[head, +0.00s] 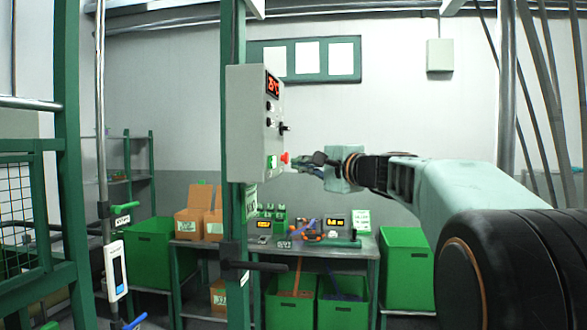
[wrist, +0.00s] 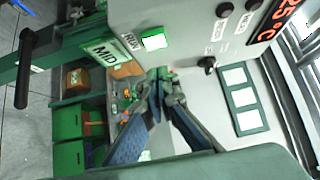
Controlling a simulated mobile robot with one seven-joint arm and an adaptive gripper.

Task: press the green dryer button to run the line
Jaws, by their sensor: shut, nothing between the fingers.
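The grey control box (head: 248,125) is mounted on a green post, left of centre in the head view. In the wrist view the green-framed, bright button (wrist: 154,39) sits by a "RUN" label, fully visible. My gripper (head: 297,164) is in front of the panel's lower part, pointing at the box from the right. In the wrist view my gripper's fingertips (wrist: 157,76) are together and empty, just below the button in the picture. I cannot tell whether they touch the panel.
The red temperature display (head: 272,84) and dark knobs (wrist: 209,64) are on the same panel. A "MID" sign (wrist: 104,53) is beside the box. Behind stands a table (head: 372,247) with small devices, and green bins (head: 404,262). A black lever (head: 262,266) sticks out from the post.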

